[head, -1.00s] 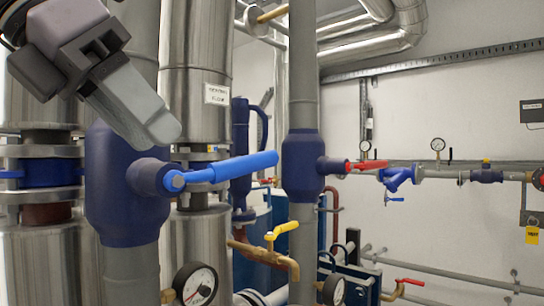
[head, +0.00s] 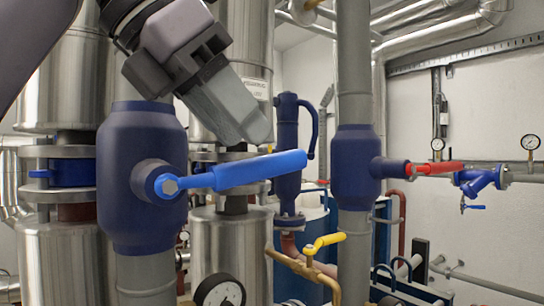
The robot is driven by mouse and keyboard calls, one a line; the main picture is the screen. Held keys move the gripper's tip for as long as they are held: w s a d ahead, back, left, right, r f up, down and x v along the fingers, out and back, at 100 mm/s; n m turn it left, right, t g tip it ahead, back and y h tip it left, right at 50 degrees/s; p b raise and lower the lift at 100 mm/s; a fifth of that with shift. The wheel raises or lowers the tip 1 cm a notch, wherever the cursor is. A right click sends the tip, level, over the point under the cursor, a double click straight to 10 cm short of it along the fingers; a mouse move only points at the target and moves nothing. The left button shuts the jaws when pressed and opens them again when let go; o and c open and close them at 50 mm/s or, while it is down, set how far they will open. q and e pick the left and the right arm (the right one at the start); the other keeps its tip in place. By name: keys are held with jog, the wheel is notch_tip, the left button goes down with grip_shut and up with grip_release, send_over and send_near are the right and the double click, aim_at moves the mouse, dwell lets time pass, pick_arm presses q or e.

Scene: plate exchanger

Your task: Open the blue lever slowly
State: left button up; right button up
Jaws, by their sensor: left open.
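The blue lever (head: 258,171) juts to the right from the hub of a dark blue valve body (head: 125,200) on a vertical grey pipe. It is nearly level, its free end a little raised. My left gripper (head: 248,122) comes in from the upper left and points down to the right. Its fingertips are just above the lever's middle in the picture. I cannot tell whether they touch it. The fingers overlap in this view, and the gripper is open with nothing seen in it. My right gripper is not in view.
A second dark blue valve (head: 355,165) with a red lever (head: 438,168) stands to the right. A yellow lever (head: 323,243) and a pressure gauge (head: 219,291) are below. Steel cylinders and pipes crowd the left and back.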

aim_at(263, 156)
pick_arm(q)
jog(key=shift+x, duration=2.75)
grip_shut()
